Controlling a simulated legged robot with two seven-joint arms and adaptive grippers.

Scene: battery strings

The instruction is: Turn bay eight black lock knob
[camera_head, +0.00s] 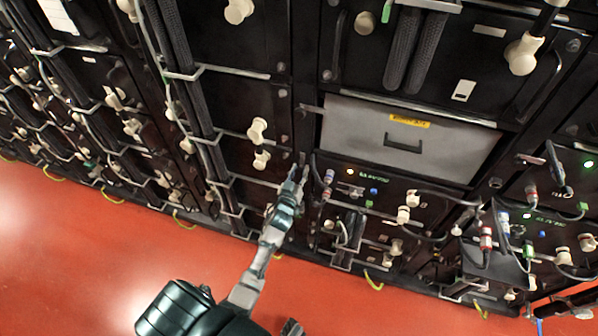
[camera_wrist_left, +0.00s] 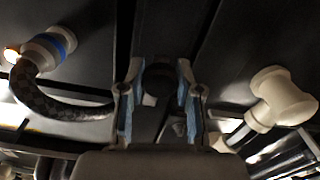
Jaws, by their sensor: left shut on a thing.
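My left gripper (camera_head: 297,172) reaches up to the black rack front, at the left edge of a battery module under a grey panel. In the left wrist view, the blue-padded fingers of this gripper (camera_wrist_left: 158,92) are closed around a round black knob (camera_wrist_left: 160,76), one finger on each side. In the head view the knob is hidden behind the fingers, and I cannot read a bay number. I see no right gripper.
A cream connector (camera_wrist_left: 280,98) is right of the fingers, and a blue-ringed connector (camera_wrist_left: 50,46) with a braided cable is left. A grey panel (camera_head: 365,157) with a handle is above right. Cables cross the racks. The red floor (camera_head: 80,250) is open.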

